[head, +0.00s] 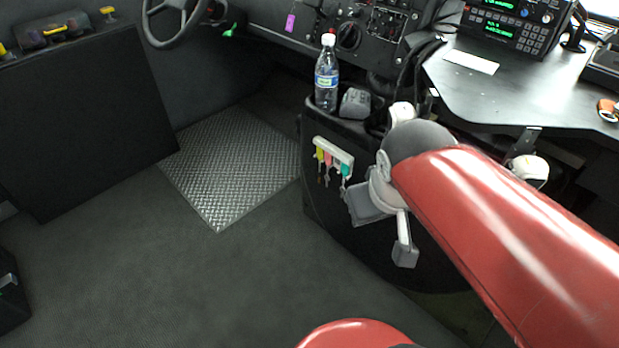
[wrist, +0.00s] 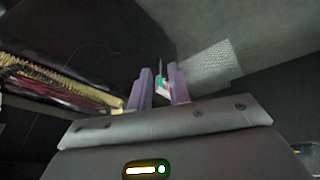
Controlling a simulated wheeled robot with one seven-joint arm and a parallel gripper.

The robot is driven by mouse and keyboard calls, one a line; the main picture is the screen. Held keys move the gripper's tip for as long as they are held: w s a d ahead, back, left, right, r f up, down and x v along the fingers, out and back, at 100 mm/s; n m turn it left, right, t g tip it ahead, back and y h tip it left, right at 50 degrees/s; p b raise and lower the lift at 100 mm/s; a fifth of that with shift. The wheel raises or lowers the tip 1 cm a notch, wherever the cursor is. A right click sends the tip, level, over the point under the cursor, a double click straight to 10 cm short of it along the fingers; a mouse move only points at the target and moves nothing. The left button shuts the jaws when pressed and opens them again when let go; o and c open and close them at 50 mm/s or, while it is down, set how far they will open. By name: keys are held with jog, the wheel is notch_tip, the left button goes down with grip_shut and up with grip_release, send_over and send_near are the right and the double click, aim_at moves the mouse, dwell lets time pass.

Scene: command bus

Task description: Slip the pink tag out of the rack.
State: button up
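A small white rack (head: 333,151) is on the dark console side in the head view. From it hang a yellow tag (head: 320,154), the pink tag (head: 328,159) and a teal tag (head: 345,169), with keys below. My gripper (wrist: 160,82) shows two purple fingers standing apart in the wrist view. Pink (wrist: 166,91) and teal (wrist: 158,82) tag colours and a thin key show in the gap between them. No finger is clearly closed on a tag. In the head view my gripper is just right of the rack, its fingertips not clear.
A water bottle (head: 327,75) and a grey object (head: 355,102) stand on the console above the rack. A black desk (head: 480,95) is at the right. A steering wheel (head: 180,20) is at the upper left. The floor (head: 200,270) left of the console is clear.

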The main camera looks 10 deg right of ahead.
jog(key=w+d+f+n+g+h, duration=0.1)
jog(key=w+f+n+g+h, duration=0.25)
jog(key=w+f+n, duration=0.45)
jog(key=n+t+h, duration=0.8)
jog(key=n+h, duration=0.1)
jog(key=n, duration=0.7)
send_near(327, 171)
jog(key=shift+b+x, duration=1.3)
jog(key=shift+x, duration=2.6)
grip_shut()
